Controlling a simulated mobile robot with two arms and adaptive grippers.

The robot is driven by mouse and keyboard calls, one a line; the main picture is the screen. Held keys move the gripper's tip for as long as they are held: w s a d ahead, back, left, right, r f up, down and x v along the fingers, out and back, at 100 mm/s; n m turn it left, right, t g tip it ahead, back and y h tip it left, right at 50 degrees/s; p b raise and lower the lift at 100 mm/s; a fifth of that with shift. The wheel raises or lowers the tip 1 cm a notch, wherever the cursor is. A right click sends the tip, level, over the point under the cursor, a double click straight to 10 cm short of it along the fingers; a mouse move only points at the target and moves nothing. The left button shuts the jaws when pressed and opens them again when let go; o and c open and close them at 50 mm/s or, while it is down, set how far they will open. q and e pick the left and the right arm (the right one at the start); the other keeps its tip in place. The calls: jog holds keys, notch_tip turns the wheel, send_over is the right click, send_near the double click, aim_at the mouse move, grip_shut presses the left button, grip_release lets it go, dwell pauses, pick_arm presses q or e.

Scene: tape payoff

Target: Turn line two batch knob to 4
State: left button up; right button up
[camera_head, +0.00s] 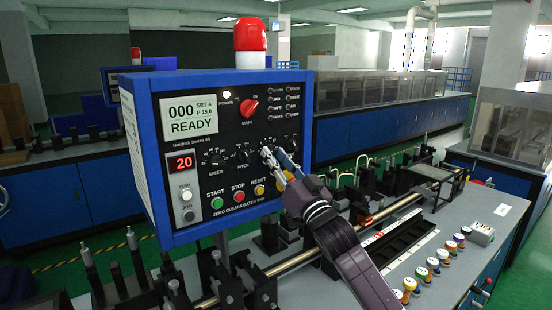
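A blue-framed control box (155,160) stands in the middle of the view. Its screen (190,115) reads 000, SET 4, P 15.0 and READY. A row of small black knobs crosses the panel, with the speed knob (215,158) and pitch knob (243,156) at left and another black knob (292,146) at the right end. My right gripper (272,154) reaches in from the lower right, its tips at the panel just right of the pitch knob. It covers the knob position and label there, so I cannot tell whether it grips a knob. My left gripper is not in view.
Green, red and yellow buttons (238,196) sit just below the knobs, close to my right gripper. A red main switch (249,108) is above. A metal rod (395,210) and black fixtures run along the bench below. Several coloured spools (432,264) stand at the right.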

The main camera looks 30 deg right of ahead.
jog(key=o, duration=0.4)
jog(key=v, duration=1.2)
dwell(0.4)
